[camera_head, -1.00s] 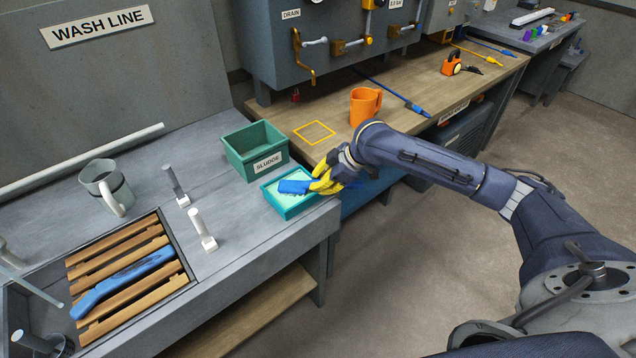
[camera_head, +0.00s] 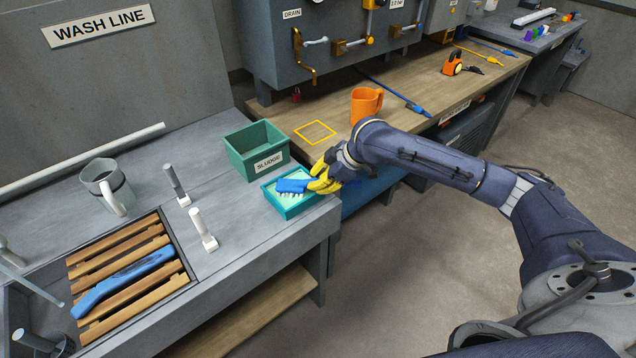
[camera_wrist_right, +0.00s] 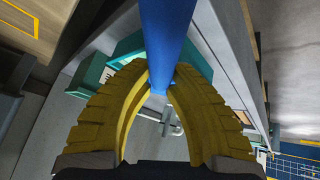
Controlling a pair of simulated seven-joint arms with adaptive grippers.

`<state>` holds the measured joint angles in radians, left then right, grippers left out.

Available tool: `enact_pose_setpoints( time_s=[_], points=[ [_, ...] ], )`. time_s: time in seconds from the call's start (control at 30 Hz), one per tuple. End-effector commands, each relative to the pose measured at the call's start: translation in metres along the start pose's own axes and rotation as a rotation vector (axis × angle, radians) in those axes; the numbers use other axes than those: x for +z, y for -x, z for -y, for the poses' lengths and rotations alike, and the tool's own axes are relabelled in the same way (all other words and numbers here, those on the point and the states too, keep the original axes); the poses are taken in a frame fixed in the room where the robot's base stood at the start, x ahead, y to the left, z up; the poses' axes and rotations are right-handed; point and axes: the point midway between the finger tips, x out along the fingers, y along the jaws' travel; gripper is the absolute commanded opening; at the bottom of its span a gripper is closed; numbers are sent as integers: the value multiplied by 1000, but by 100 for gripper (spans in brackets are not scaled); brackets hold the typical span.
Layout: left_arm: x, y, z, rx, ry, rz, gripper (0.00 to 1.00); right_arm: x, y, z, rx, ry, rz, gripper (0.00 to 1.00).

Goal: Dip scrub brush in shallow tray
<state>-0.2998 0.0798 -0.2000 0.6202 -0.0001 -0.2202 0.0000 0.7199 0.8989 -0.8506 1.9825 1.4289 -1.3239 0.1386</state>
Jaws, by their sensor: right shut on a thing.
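The shallow tray (camera_head: 290,211) is teal with a pale green inside and stands at the right front corner of the grey wash counter. My right gripper (camera_head: 322,183) has yellow fingers and is shut on the handle of the blue scrub brush (camera_head: 293,186). The brush head is over the tray with its white bristles pointing down; I cannot tell whether they touch what is inside. In the right wrist view the blue handle (camera_wrist_right: 166,40) runs between the two yellow fingers (camera_wrist_right: 160,85), and part of the teal tray (camera_wrist_right: 127,52) shows behind. My left gripper is not in view.
A green bin labelled SLUDGE (camera_head: 256,147) stands just behind the tray. A grey mug (camera_head: 107,186) and a wooden slatted rack (camera_head: 130,270) with a blue tool (camera_head: 124,281) are to the left. An orange mug (camera_head: 366,104) stands on the wooden bench behind my arm.

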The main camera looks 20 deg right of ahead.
Motion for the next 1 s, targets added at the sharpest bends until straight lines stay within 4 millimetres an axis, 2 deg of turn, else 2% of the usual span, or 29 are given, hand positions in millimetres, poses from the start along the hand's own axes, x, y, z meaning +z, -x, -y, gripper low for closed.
enact_pose_setpoints(
  time_s=[0.7, 1.0],
  points=[
    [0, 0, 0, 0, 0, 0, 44, -34, 49, -12, 3, 1, -2, 0],
    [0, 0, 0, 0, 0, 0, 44, -38, 54, -13, 1, 0, -1, 0]
  ],
)
